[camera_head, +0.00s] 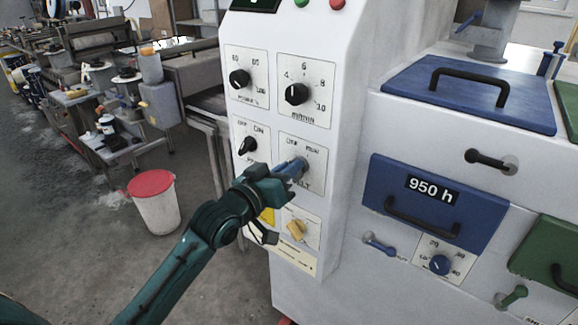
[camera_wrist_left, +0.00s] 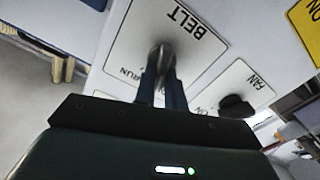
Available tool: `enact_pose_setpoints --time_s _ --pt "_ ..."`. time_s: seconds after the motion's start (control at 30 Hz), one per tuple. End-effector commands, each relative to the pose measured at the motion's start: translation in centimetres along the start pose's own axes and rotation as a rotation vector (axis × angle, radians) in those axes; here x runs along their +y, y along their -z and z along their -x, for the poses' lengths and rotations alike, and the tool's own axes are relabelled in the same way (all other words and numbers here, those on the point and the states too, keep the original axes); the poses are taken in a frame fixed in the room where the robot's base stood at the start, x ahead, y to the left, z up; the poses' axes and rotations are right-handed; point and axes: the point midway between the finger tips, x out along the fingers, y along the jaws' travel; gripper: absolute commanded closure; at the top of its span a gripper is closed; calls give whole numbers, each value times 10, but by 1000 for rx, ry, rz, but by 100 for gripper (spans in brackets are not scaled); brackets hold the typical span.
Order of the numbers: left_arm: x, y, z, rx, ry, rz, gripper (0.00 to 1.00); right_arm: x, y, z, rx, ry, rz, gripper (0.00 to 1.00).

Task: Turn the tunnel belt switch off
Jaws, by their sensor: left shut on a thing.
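The belt switch (camera_wrist_left: 163,58) is a grey knob on a white plate lettered BELT in the left wrist view. The same plate (camera_head: 318,160) sits on the white control panel in the head view. My left gripper (camera_head: 298,168) reaches the panel from the lower left. Its fingers (camera_wrist_left: 162,86) are shut on the belt switch. The fingers hide much of the knob and part of the OFF and RUN lettering, so I cannot tell exactly which mark it points at. My right gripper is not in view.
A black fan knob (camera_head: 247,145) sits just left of the belt plate, and a yellow knob (camera_head: 296,230) is below it. Two larger black dials (camera_head: 297,94) are above. A blue drawer (camera_head: 435,200) is to the right. A white bin with a red lid (camera_head: 152,184) stands on the floor.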

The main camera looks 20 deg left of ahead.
Motion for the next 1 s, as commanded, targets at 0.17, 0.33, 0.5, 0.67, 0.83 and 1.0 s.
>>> enact_pose_setpoints --time_s 0.17,0.33,0.5,0.67,0.83,1.0 --pt "-1 -1 0 -2 0 99 100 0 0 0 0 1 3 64" --pt "-2 -1 0 -2 1 154 100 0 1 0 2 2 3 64" --pt "-2 -1 0 -3 1 180 100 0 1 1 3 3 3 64" --pt "-2 -1 0 -3 0 186 100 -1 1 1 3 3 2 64" --pt "-2 -1 0 -3 0 186 100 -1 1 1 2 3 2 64" --pt "-2 -1 0 -2 0 185 81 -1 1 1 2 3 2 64"
